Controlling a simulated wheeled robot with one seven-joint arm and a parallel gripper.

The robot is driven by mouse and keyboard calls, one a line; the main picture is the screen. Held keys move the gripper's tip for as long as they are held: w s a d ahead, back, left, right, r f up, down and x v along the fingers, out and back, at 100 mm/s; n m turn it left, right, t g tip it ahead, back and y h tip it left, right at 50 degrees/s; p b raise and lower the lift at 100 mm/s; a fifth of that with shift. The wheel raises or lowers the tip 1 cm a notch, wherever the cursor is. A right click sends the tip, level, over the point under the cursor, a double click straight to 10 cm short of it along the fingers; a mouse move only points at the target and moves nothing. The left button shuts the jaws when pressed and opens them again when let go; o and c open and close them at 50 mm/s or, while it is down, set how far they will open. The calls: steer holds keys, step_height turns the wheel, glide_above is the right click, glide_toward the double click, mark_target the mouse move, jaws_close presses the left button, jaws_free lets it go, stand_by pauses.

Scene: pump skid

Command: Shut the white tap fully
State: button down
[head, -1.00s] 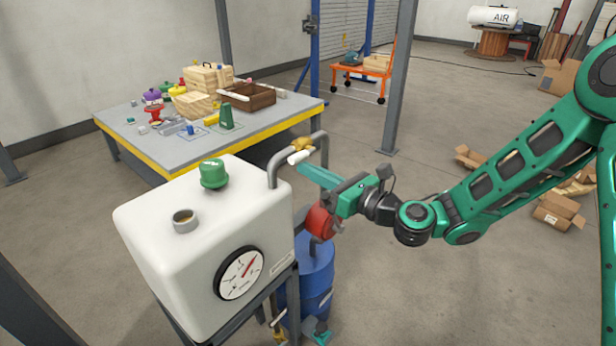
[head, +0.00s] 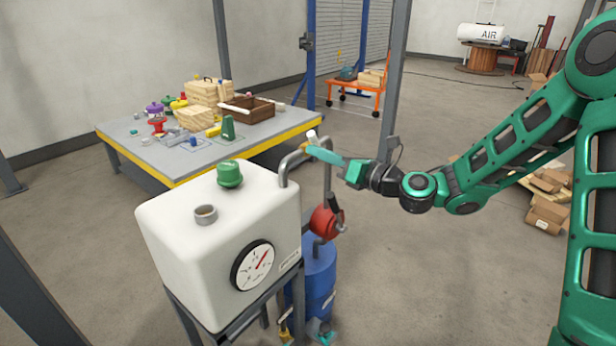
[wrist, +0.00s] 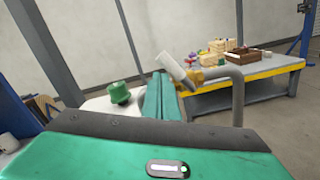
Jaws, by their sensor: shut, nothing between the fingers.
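The white tap handle (head: 312,135) sits on a brass valve body in the grey bent pipe (head: 327,165) above the white tank. In the head view it points up and away from the tank. In the wrist view the white handle (wrist: 173,68) slants up to the left from the brass body (wrist: 197,76). My gripper (head: 312,152) is shut and empty, its fingertips right beside the handle and brass body. In the wrist view the closed fingertips (wrist: 160,78) are just left of the handle. Whether they touch it I cannot tell. The fingers partly hide the brass body in the head view.
The white tank (head: 200,250) carries a green cap (head: 229,174), an open filler neck (head: 206,214) and a gauge (head: 254,266). A red pump (head: 325,222) and blue drum (head: 318,275) stand below the pipe. A cluttered workbench (head: 130,157) is behind.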

steer(key=shift+w+d+r, duration=0.3)
steer(key=shift+w+r, duration=0.1)
steer(key=shift+r, duration=0.15)
steer(key=s+d, duration=0.6)
steer(key=s, duration=0.4)
